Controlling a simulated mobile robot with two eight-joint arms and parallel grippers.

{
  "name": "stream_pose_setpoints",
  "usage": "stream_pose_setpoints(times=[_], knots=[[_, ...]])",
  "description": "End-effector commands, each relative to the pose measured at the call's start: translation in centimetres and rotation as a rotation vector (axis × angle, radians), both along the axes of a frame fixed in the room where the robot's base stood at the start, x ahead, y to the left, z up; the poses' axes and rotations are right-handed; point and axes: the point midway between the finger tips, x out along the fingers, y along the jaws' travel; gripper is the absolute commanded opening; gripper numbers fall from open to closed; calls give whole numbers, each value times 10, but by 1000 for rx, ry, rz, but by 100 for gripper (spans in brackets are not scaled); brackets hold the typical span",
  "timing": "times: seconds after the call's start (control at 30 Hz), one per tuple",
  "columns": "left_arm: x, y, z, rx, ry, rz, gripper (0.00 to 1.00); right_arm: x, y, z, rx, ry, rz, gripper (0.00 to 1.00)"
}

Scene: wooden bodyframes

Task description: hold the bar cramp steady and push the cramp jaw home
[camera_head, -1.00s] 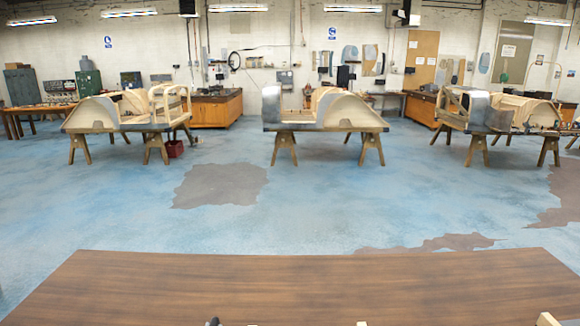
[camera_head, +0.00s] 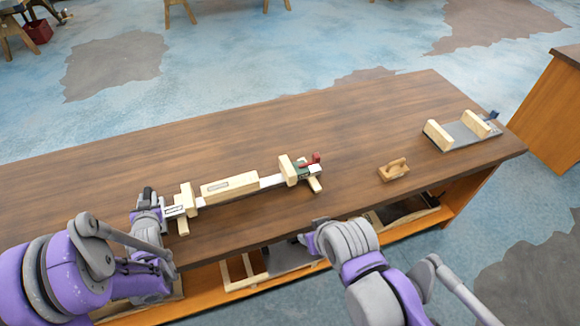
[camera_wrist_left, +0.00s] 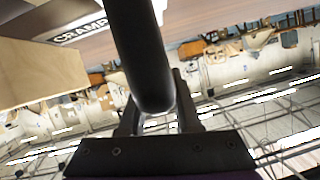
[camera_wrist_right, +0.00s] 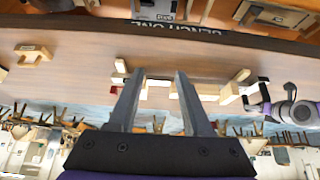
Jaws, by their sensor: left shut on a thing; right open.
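The bar cramp (camera_head: 270,181) lies along the bench, a metal bar with pale wooden blocks at both ends. A wooden piece (camera_head: 230,187) lies along its middle. At its right end is a green jaw with a red handle (camera_head: 310,161), near a wooden block. My left gripper (camera_head: 148,200) is shut at the cramp's left end; in the left wrist view a dark rounded handle (camera_wrist_left: 145,60) is between its fingers, beside a "CRAMP" label (camera_wrist_left: 82,32). My right gripper (camera_wrist_right: 160,75) is open and empty, at the bench's near edge, apart from the cramp; its fingertips hardly show in the head view.
A small wooden block with a handle (camera_head: 394,169) lies right of the cramp. A metal plate with two wooden rails (camera_head: 463,131) sits at the bench's right end. The bench (camera_head: 330,120) is clear behind the cramp. A shelf below holds trays (camera_head: 290,257).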

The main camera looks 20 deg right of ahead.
Motion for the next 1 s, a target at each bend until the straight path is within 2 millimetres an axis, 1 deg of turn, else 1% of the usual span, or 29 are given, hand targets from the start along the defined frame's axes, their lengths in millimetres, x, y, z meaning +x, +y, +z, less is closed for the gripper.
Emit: stream_pose_setpoints(times=[0.03, 0.17, 0.2, 0.27, 0.37, 0.5, 0.67, 0.87, 1.0], knots=[[0, -1, -1, -2, 2, -2, 0, 0, 0, 0, 0, 1, 0, 41], [0, -1, -1, -1, 1, -3, 0, 5, -1, 3, 6, 11, -1, 18], [0, -1, -1, -1, 1, -2, 0, 9, -2, 5, 10, 18, -1, 10], [0, -1, -1, -1, 1, -2, 0, 16, -5, 8, 19, 34, 0, 0], [0, -1, -1, -1, 1, -2, 0, 35, -10, 15, 42, 68, 4, 0], [0, -1, 0, 0, 1, -2, 0, 68, -22, 22, 88, 116, 20, 0], [0, -1, 0, 1, 0, -1, 0, 107, -41, 24, 149, 156, 51, 0], [0, -1, 0, 1, 0, -1, 0, 156, -73, 17, 234, 180, 99, 0], [0, 0, 0, 1, 0, -1, 0, 187, -102, 5, 295, 179, 141, 0]])
